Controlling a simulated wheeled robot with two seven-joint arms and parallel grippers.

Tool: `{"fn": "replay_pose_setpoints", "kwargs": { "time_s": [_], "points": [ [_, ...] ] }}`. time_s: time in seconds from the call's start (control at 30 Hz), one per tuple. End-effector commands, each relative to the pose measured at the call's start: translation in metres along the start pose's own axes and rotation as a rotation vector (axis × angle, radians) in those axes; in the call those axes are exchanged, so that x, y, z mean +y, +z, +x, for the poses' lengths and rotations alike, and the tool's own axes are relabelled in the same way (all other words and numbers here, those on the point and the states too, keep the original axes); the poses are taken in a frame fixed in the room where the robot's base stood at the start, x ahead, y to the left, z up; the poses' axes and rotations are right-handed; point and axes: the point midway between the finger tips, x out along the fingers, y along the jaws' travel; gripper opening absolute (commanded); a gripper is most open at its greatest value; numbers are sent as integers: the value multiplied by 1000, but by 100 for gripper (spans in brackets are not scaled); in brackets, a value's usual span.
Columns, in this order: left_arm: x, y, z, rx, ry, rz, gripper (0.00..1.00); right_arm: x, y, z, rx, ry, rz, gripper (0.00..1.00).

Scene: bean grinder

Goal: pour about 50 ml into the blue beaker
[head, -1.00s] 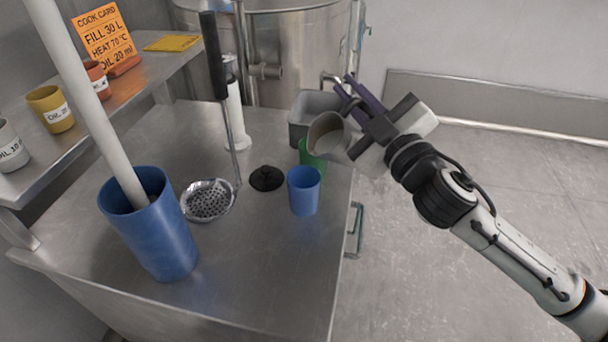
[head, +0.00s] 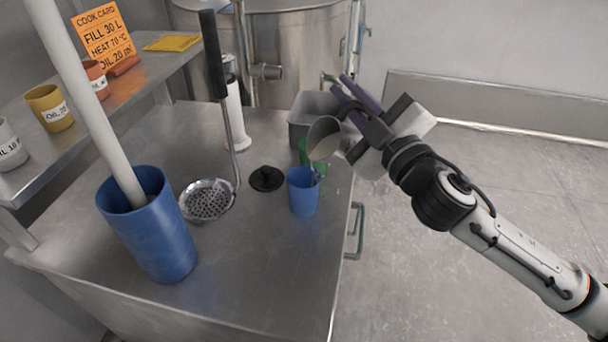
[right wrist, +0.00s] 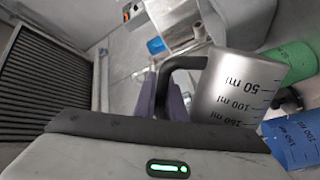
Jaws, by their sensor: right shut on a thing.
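The blue beaker (head: 303,197) stands upright on the steel table; it also shows at the right edge of the right wrist view (right wrist: 293,138). My right gripper (head: 354,98) is shut on the handle of a grey measuring jug (head: 325,136). The jug is tilted, its lip above the blue beaker and apart from it. A thin pale streak runs from the lip into the beaker's mouth. Marks of 50, 100 and 150 ml show on the jug (right wrist: 232,88) in the right wrist view. The liquid level in the beaker cannot be read. My left gripper is out of view.
A green beaker (head: 304,152) stands close behind the blue one, partly hidden by the jug. A grey bin (head: 299,130), black lid (head: 266,179), skimmer (head: 207,201) and large blue container (head: 150,240) holding a pole are also on the table. The front middle is clear.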

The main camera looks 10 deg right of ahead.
Motion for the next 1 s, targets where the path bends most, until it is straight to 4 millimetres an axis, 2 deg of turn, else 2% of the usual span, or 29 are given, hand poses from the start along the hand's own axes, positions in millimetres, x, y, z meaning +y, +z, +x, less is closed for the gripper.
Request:
{"fn": "replay_pose_setpoints", "kwargs": {
  "time_s": [0.47, 1.0],
  "points": [
    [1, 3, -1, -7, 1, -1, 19, 1, -3, 0, 6, 3, -20, 0],
    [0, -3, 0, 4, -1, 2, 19, 2, -5, 0, 10, 3, -38, 0]
  ]
}}
